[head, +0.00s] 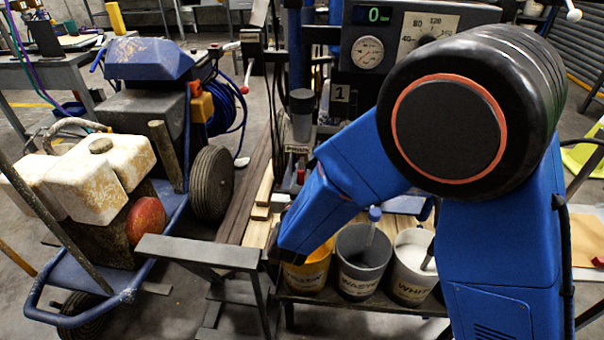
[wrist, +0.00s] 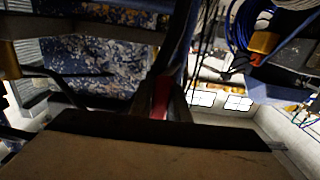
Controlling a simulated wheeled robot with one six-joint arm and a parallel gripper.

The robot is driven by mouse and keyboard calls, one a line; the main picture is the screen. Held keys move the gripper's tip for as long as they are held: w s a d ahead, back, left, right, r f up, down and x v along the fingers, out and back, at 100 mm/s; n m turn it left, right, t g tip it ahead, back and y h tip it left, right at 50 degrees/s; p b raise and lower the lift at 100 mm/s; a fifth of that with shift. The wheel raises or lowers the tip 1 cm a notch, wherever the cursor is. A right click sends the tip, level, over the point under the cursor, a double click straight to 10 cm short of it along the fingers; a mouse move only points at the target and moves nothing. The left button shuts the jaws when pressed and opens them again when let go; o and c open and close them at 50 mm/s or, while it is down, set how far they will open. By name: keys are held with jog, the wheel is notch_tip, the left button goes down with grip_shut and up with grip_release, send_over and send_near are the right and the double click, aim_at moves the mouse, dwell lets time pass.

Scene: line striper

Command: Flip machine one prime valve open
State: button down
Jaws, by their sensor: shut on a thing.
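Machine one, marked by a "1" plate (head: 340,93), stands at top centre in the head view with a gauge and a lit display. Below it is a small lettered label (head: 297,149) with a small red part (head: 301,175) under it, perhaps the prime valve handle. In the head view my blue arm hides my gripper. In the wrist view my gripper (wrist: 166,104) shows as dark fingers closed on a narrow red piece (wrist: 160,96), which looks like the valve handle. The valve body and the handle's angle cannot be made out.
Yellow, waste and white buckets (head: 365,262) stand on a low shelf below my arm. A grey metal bar (head: 195,250) is in front, left of the buckets. A second cart with a stained white tank (head: 92,170) and a wheel (head: 212,183) stands at left.

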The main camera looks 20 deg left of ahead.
jog(key=c, duration=1.7)
grip_release()
jog(key=v, duration=1.7)
jog(key=shift+s+f, duration=0.1)
jog(key=shift+s, duration=0.15)
jog(key=shift+w, duration=0.1)
